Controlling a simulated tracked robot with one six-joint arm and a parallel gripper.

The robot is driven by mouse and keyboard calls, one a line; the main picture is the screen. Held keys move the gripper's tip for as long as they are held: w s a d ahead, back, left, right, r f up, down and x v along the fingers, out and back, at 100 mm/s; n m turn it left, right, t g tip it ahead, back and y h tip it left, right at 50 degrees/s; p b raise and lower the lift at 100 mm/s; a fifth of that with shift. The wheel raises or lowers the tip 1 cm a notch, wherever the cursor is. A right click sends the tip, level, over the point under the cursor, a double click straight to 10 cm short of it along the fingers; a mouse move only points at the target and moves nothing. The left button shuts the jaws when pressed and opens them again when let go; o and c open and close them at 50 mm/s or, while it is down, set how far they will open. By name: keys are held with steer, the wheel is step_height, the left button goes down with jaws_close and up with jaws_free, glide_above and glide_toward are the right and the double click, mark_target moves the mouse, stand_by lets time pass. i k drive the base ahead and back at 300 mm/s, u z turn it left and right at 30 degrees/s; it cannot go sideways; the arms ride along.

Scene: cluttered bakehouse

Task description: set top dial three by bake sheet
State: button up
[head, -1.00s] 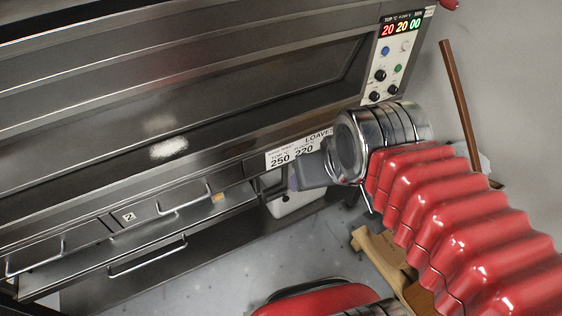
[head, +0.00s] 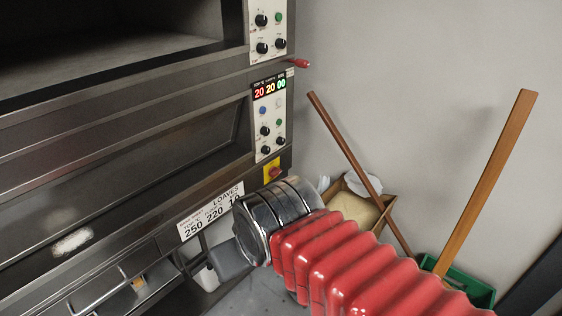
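Below the display are black dials: an upper left dial (head: 265,131), a lower left dial (head: 266,150) and a right dial (head: 281,141). Their pointer settings are too small to read. My gripper (head: 226,262) is below the sheet, apart from the dials. Its fingers are not clearly visible.
A second panel (head: 266,30) with dials is above. A red knob (head: 299,63) sticks out between the panels, and a yellow plate with a red button (head: 273,171) is below. Wooden poles, a wooden crate (head: 385,212) and a green bin (head: 470,284) stand at the right wall.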

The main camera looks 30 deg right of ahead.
mark_target(265, 150)
steer(key=k, duration=0.35)
steer(key=u, duration=0.3)
steer(key=i, duration=1.25)
steer(key=z, duration=0.45)
